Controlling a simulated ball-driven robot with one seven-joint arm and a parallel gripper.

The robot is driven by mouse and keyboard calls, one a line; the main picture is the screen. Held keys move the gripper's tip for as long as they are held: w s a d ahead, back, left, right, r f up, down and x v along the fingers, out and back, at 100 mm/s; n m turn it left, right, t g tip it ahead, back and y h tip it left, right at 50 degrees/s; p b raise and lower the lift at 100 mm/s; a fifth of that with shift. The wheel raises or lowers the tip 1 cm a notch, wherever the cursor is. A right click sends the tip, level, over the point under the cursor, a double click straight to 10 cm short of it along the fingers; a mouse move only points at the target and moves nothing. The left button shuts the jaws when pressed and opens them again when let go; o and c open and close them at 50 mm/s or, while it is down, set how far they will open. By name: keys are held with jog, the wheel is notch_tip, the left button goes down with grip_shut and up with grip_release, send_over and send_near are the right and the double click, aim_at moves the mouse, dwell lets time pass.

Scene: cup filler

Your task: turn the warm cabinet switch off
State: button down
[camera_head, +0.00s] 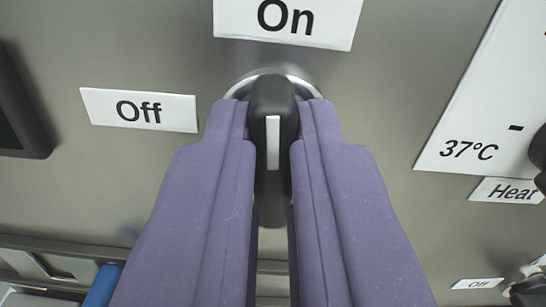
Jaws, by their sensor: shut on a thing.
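The warm cabinet switch (272,96) is a black rotary knob with a white pointer line, set in a silver ring on a grey panel. Its pointer stands upright, toward the "On" label (287,20) above it. The "Off" label (138,110) is to the left of the knob. My gripper (273,115) has two purple fingers, one on each side of the knob, and is shut on it. The fingers hide the knob's sides and part of the ring.
A white dial plate (490,110) marked 37°C is at the right, with a "Heat" label (507,191) below it. A smaller "Off" label (478,283) and another control are at the lower right. A dark frame (22,105) is at the left edge. A blue item (102,287) shows at the lower left.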

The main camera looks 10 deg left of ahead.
jog(key=n+b, duration=0.1)
jog(key=b, duration=0.1)
jog(key=n+b, duration=0.2)
jog(key=shift+f, duration=0.25)
jog(key=n+b, duration=0.5)
jog(key=shift+a, duration=0.1)
jog(key=n+b, duration=0.3)
jog(key=n, duration=0.1)
jog(key=shift+a+b, duration=0.1)
jog(key=shift+b, duration=0.2)
jog(key=n+b, duration=0.2)
jog(key=n, duration=0.2)
jog(key=shift+f+n+b, duration=0.1)
jog(key=shift+n+b, duration=0.2)
jog(key=shift+b, duration=0.05)
jog(key=c, duration=1.2)
grip_release()
jog(key=shift+s, duration=0.1)
jog(key=shift+o, duration=0.2)
